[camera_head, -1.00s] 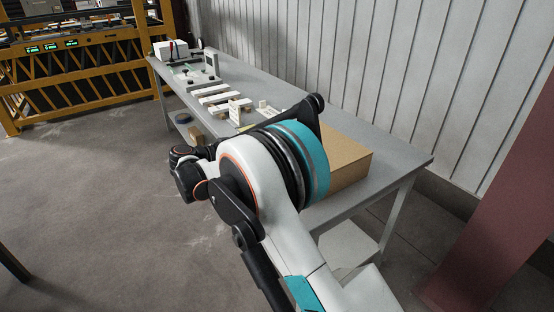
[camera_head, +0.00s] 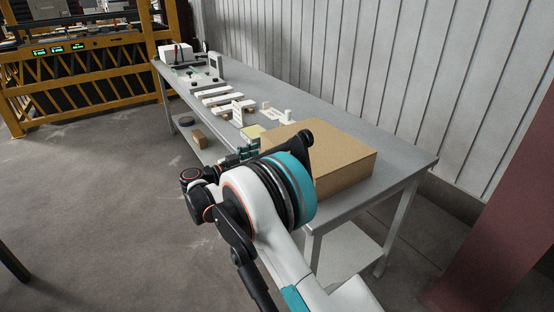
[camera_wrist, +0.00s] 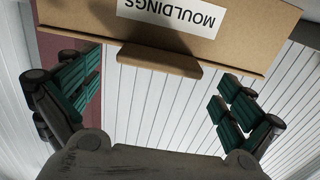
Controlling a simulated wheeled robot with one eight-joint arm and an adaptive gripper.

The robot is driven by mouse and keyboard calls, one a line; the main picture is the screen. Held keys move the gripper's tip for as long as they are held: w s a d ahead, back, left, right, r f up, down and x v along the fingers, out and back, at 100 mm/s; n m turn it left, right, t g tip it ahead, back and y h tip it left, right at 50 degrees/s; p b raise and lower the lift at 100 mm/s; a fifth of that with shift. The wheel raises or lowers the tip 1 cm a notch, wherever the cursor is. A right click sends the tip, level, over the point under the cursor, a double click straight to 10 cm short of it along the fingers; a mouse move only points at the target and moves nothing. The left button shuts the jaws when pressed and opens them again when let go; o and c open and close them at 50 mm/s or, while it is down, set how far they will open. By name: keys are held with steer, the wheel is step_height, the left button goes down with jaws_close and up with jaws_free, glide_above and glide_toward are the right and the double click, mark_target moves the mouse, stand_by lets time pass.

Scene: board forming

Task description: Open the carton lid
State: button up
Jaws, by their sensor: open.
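The brown carton (camera_head: 345,178) stands on the near right end of the grey table. Its flat top, the lid (camera_head: 322,146), looks shut. In the wrist view the carton (camera_wrist: 245,40) fills the upper part, upside down, with a white label (camera_wrist: 172,14) reading "MOULDINGS". A short brown flap (camera_wrist: 158,60) sticks out from the carton's edge. My gripper (camera_wrist: 152,95) is open and empty, with its green-padded fingers to either side of the flap and apart from it. In the head view my arm covers the carton's near left side, and the gripper is mostly hidden behind it.
The table (camera_head: 385,192) runs back along a ribbed wall (camera_head: 330,60). Pale blocks (camera_head: 216,96), a yellowish pad (camera_head: 251,132) and a white device (camera_head: 176,53) sit on it beyond the carton. A lower shelf holds a small brown box (camera_head: 199,139). The floor at left is clear.

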steer(key=shift+b+x, duration=0.55)
steer(key=shift+x, duration=1.75)
